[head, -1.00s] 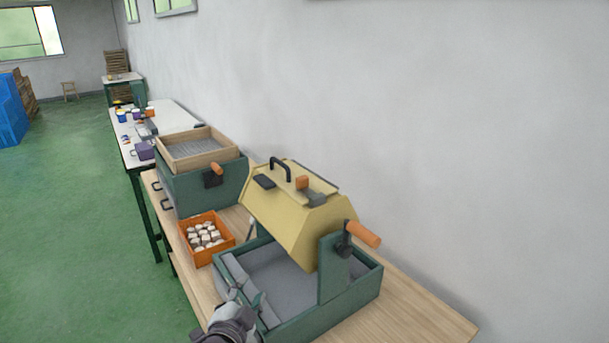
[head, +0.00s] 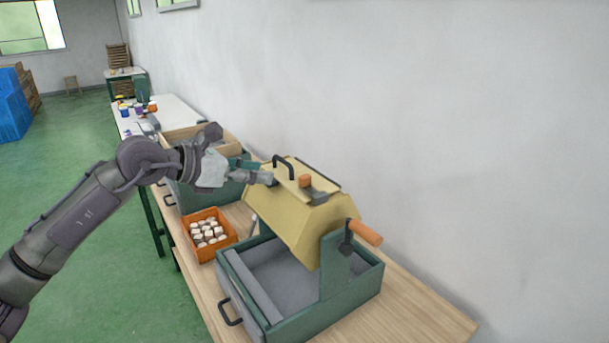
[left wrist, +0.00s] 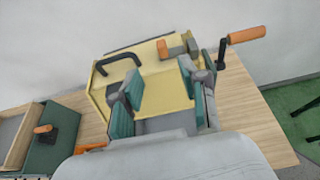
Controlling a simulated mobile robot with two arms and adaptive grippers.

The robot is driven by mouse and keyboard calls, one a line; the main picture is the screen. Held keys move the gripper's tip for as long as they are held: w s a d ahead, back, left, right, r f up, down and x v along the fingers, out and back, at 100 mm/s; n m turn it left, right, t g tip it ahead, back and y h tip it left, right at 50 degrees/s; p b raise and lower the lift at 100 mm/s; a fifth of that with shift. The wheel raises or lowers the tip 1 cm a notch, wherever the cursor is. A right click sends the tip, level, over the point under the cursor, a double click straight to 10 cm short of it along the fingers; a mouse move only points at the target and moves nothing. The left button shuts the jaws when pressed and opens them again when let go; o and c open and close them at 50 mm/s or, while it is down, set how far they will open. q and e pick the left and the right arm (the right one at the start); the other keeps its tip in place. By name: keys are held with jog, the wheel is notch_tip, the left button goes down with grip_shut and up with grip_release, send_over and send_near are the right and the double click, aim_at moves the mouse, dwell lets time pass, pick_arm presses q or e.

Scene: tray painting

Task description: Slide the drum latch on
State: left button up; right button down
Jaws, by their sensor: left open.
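The yellow drum (head: 300,225) sits tilted over a green tray-like base. On its lid are a black handle (head: 284,165) and the latch, with an orange knob (head: 305,181) beside a dark grey block (head: 318,196). My left gripper (head: 266,178) reaches in from the left, its fingertips by the lid's left edge near the handle, left of the latch. In the left wrist view my left gripper (left wrist: 160,92) is open and empty, and the orange knob (left wrist: 163,48) lies beyond its fingertips. My right gripper is not in view.
An orange crate (head: 194,246) of pale pieces stands left of the drum. A crank with an orange grip (head: 366,232) sticks out on the drum's right. Behind the arm is a wooden-framed box (head: 180,135). The bench's front right is clear.

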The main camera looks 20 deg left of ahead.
aim_at(302, 176)
pick_arm(q)
jog(key=p+x, duration=0.2)
jog(key=x, duration=0.3)
jog(key=p+x, duration=0.2)
jog(key=x, duration=0.4)
jog(key=shift+w+d+r, duration=0.15)
jog(key=shift+d, duration=0.1)
jog(key=shift+p+x, duration=0.35)
jog(key=shift+x, duration=0.45)
jog(key=shift+a, duration=0.1)
jog(key=shift+c, duration=0.4)
grip_shut()
